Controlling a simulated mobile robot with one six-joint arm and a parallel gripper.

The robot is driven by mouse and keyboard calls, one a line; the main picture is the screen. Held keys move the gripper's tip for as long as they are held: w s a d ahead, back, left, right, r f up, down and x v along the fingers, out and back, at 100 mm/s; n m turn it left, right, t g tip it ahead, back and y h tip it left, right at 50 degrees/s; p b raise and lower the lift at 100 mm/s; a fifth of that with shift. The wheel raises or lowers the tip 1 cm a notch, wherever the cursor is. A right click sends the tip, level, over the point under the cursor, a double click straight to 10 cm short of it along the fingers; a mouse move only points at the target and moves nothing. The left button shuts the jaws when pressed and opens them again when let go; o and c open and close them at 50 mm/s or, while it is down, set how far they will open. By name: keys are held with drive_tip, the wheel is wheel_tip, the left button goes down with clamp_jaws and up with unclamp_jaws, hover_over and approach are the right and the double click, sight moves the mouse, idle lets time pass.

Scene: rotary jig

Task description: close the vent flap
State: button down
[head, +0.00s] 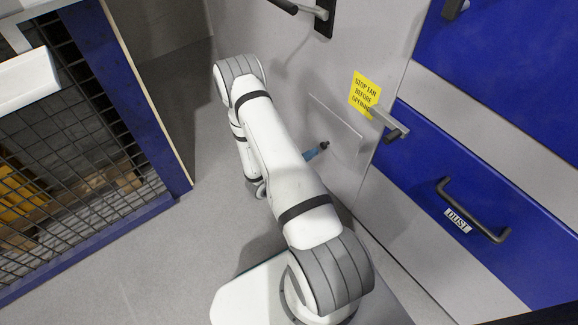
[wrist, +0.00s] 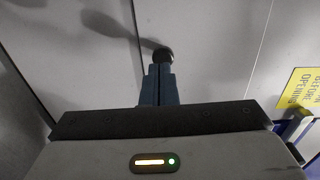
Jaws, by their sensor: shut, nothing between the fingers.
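The vent flap (head: 338,122) is a pale grey square panel on the grey cabinet wall, below the yellow sign. It looks close to the wall; I cannot tell if it is fully flush. A small dark knob (head: 324,145) sits on it, and it also shows in the wrist view (wrist: 162,54). My gripper (head: 314,152) is shut and empty, its blue fingers pointing at the knob. In the wrist view the fingertips (wrist: 158,68) are right at the knob; I cannot tell whether they touch it. My arm hides part of the flap's surroundings.
The yellow sign (head: 365,92) reads "STOP FAN BEFORE OPENING". A grey handle (head: 389,123) juts out beside it. A blue drawer (head: 425,160) labelled DUST has a dark handle (head: 472,211). A dark mesh cage (head: 75,150) stands left. Grey floor (head: 170,255) between is clear.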

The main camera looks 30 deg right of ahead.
drive_tip(key=s+a+p, duration=0.1)
drive_tip(key=a+p, duration=0.2)
drive_tip(key=a, duration=0.8)
drive_tip(key=shift+s+a, duration=0.2)
drive_tip(key=shift+a, duration=0.15)
drive_tip(key=shift+f, duration=0.1)
drive_tip(key=s+a+r+m+g+y+p, duration=0.1)
drive_tip(key=s+r+m+g+y+p, duration=0.2)
drive_tip(key=r+m+p, duration=1.05)
drive_tip(key=s+a+r+m+g+y+p, duration=0.1)
drive_tip(key=r+m+g+y, duration=0.4)
drive_tip(key=r, duration=1.7)
drive_tip(key=s+a+r+m+t+y+p, duration=0.2)
drive_tip(key=r+m+p, duration=0.3)
drive_tip(key=r, duration=0.6)
drive_tip(key=s+a+r+m+t+y+p, duration=0.3)
drive_tip(key=r+m+p, duration=0.3)
drive_tip(key=r, duration=0.5)
drive_tip(key=s+a+r+m+t+y+p, duration=0.3)
drive_tip(key=r+m, duration=0.5)
drive_tip(key=r, duration=0.3)
drive_tip(key=shift+s+a+r+y+p, duration=0.4)
drive_tip(key=shift+s+a+y+p, duration=0.2)
drive_tip(key=shift+s+a+p, duration=0.45)
